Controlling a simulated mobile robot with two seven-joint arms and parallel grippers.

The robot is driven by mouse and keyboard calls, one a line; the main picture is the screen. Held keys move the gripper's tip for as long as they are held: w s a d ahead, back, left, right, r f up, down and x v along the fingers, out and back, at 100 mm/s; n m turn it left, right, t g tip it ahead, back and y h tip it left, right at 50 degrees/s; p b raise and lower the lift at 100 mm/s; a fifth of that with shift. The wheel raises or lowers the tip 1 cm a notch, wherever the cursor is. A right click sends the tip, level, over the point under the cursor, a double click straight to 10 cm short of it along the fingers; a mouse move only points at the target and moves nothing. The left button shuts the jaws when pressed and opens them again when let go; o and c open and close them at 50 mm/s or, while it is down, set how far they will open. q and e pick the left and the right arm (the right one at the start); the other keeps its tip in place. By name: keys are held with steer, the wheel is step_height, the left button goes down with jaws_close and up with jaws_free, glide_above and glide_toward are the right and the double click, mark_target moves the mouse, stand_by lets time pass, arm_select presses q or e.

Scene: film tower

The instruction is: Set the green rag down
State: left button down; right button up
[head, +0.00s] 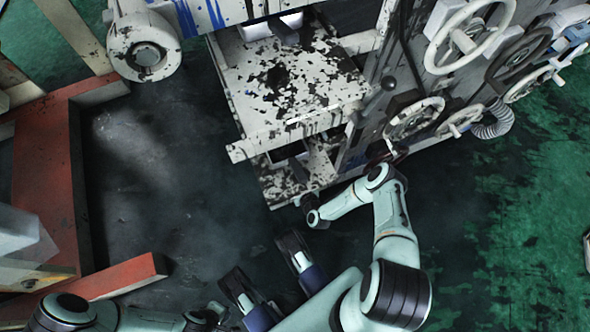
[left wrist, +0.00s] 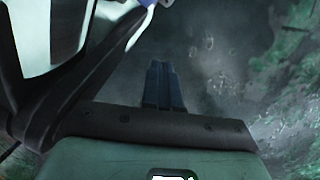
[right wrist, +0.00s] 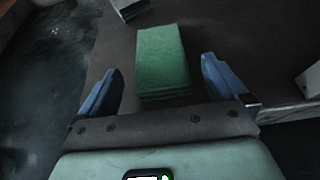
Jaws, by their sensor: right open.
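The green rag (right wrist: 162,55) shows in the right wrist view as a thick folded block, lying on a dark brown surface (right wrist: 225,38). My right gripper (right wrist: 160,68) is open, with one blue finger on each side of the rag's near end. Clear gaps show between the fingers and the rag. In the head view neither the rag nor the right fingers can be made out; the right arm bends toward the machine's lower part. My left gripper (left wrist: 163,85) has its dark blue fingers together with nothing visible between them, above the dark floor.
A worn white machine shelf (head: 290,85) stands ahead, with several handwheels (head: 470,38) to its right. A red frame (head: 45,165) stands at left. Dark floor (head: 150,180) between them is free. A grey block (right wrist: 130,8) lies beyond the rag.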

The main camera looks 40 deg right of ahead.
arm_select(q)
steer(key=w+r+t+p, duration=0.2)
steer(key=w+r, duration=0.2)
steer(key=w, duration=0.2)
steer(key=shift+d+p, duration=0.3)
steer(key=shift+d, duration=0.1)
arm_select(e)
steer(key=v, duration=0.9)
